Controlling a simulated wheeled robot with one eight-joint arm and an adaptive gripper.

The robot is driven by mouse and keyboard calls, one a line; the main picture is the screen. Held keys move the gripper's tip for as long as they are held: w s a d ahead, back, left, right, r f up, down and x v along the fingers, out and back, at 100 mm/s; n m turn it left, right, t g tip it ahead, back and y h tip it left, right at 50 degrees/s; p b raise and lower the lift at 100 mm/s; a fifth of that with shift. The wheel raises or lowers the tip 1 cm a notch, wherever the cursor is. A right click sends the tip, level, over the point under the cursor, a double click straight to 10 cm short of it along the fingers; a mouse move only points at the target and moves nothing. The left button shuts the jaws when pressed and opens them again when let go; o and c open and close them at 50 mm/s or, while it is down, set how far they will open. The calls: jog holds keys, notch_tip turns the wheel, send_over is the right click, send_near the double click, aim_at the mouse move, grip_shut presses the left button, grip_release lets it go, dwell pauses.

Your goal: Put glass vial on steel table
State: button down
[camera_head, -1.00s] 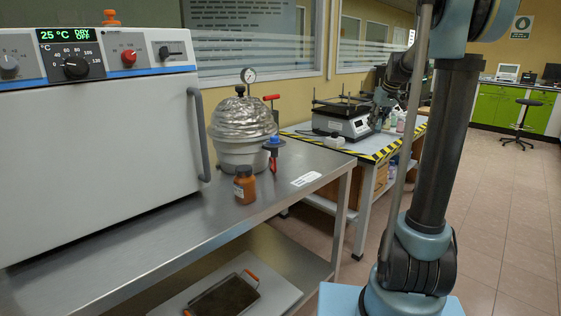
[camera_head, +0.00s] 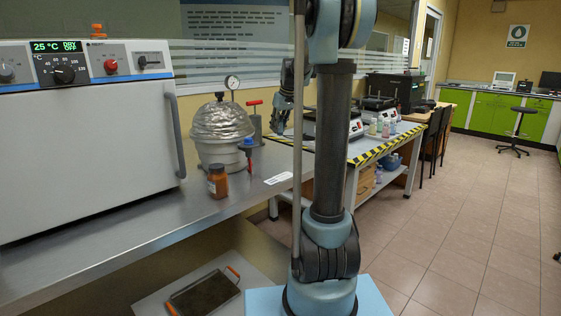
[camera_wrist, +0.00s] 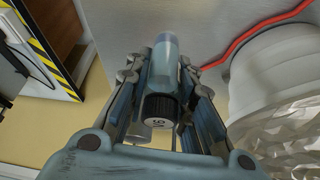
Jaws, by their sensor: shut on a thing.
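The glass vial (camera_wrist: 166,55) shows in the wrist view, with a clear bluish body and a black cap (camera_wrist: 160,109) that bears a white marked top. My gripper (camera_wrist: 163,75) is shut on it, with a finger on each side. The steel table (camera_head: 125,228) is on the left in the head view, and its grey top also shows in the wrist view (camera_wrist: 225,25) behind the vial. My gripper appears in the head view (camera_head: 281,118) near the table's far right end, partly behind my arm. The vial cannot be made out there.
On the steel table stand an oven (camera_head: 85,150), a foil-covered white vessel (camera_head: 220,146) and an amber bottle (camera_head: 217,182). The vessel is close to my gripper on the right in the wrist view. A striped-edge bench (camera_head: 375,150) stands beyond. The table's front top is bare.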

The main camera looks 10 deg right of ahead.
dwell(0.3)
jog(key=shift+f, duration=5)
jog(key=c, duration=1.4)
grip_release()
